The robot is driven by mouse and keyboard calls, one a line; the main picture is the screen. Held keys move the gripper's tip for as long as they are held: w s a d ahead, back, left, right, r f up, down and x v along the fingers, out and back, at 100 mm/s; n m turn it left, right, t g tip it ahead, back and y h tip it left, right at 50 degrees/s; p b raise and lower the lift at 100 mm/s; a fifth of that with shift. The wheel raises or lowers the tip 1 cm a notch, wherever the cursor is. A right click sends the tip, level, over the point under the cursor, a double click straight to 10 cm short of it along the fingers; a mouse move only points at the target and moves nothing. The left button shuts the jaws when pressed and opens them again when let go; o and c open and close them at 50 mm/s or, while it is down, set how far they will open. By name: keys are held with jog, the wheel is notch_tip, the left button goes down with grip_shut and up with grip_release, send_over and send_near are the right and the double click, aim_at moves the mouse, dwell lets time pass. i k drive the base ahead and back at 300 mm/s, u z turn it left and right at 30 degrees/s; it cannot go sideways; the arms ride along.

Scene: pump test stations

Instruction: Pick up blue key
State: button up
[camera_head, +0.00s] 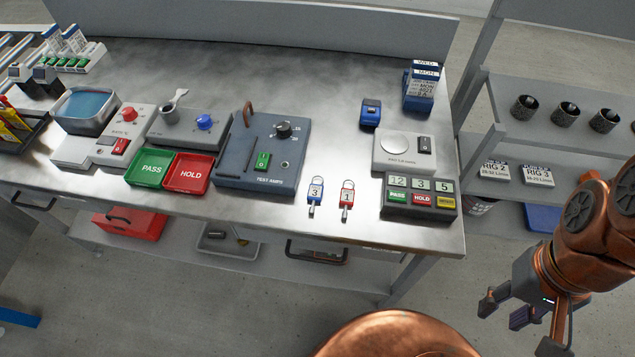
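The blue key, a blue tag marked 3 (315,191) with a small silver key below it, lies on the metal bench near its front edge. A red tag marked 1 (347,195) with its own key lies just right of it, apart from it. My gripper (507,311) is at the lower right, off the bench and well to the right of the blue key. Its fingers are spread and nothing shows between them.
A blue-grey test box (235,165) stands left of the keys. Green and red trays (150,168) lie further left. Open bench surrounds the keys; a shelf rack (560,140) stands right.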

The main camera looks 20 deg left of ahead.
aim_at(315, 192)
jog(key=u, duration=0.95)
jog(key=k, duration=1.15)
jog(key=u, duration=0.7)
jog(key=i, duration=1.05)
jog(key=u, duration=0.7)
